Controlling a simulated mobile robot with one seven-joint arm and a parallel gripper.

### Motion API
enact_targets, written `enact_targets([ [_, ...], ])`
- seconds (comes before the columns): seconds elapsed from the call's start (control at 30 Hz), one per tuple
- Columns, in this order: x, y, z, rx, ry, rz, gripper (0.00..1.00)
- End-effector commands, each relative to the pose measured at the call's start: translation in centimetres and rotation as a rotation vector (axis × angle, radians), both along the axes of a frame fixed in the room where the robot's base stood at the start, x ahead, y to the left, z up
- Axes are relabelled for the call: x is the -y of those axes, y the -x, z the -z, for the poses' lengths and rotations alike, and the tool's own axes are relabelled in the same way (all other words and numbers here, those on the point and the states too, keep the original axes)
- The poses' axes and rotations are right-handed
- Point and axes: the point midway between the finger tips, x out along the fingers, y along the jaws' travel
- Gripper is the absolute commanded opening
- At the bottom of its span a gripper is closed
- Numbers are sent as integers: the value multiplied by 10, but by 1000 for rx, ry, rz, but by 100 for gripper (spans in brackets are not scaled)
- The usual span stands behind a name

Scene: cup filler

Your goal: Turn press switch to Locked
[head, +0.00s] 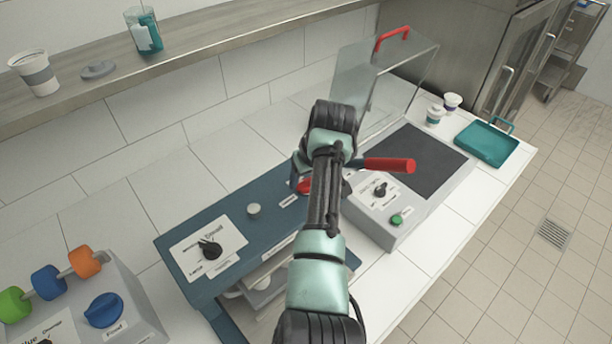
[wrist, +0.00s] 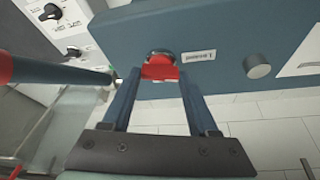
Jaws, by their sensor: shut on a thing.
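The press is a dark blue machine (head: 225,222) on the white counter; its blue panel (wrist: 225,25) fills the top of the wrist view. A red switch (wrist: 160,69) on a dark round base sits on this panel, beside a small label plate (wrist: 198,56) too small to read surely. My gripper (wrist: 158,76) is shut on the red switch, with one finger at each side. In the head view the red switch (head: 304,186) is partly hidden by my arm. Which position it points to cannot be told.
A red-handled lever (head: 388,165) sticks out right of my arm. A grey machine with a black plate (head: 415,160) and clear cover (head: 375,85) stands to the right. A black knob (head: 210,249) and a silver button (head: 254,209) are on the press. A teal tray (head: 488,143) is at far right.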

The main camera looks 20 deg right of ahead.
Motion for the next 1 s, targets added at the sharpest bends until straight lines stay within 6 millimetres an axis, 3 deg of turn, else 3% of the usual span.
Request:
enact_targets([
  [0.4, 2, 0, 1, 0, 1, -248, 4],
  [1.0, 2, -1, -1, 0, 2, -309, 4],
])
